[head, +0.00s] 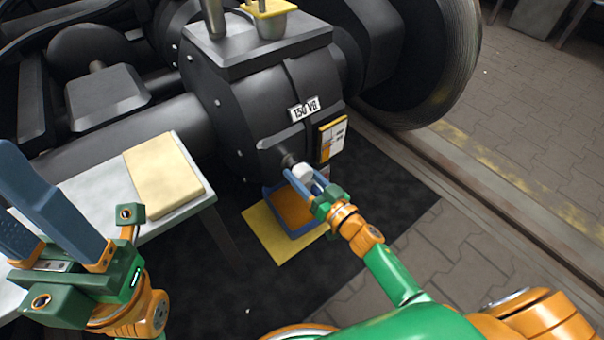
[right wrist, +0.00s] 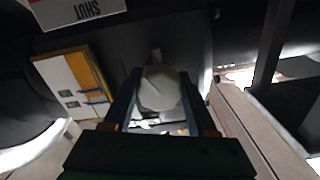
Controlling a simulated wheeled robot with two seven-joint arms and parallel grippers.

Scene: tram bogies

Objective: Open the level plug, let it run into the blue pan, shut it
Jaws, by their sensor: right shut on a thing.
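The level plug, with a pale many-sided head (head: 302,172), is at the lower front of the dark gearbox (head: 262,105), beside a short dark stub. My right gripper (head: 301,182) is shut on it; in the right wrist view the plug head (right wrist: 160,88) sits between both fingers. I cannot tell whether the plug is seated or drawn out a little. The blue pan (head: 268,205) is below, orange-brown inside and partly hidden by my right gripper. No stream is visible. My left gripper (head: 14,200) is open and empty at the left, beside the table.
A pale table (head: 190,207) with a folded yellow cloth (head: 163,175) stands at left. A yellow sheet (head: 268,240) lies under the pan on a dark mat (head: 390,205). A yellow-edged card (head: 331,138) is right of the plug. A wheel and rail lie to the right.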

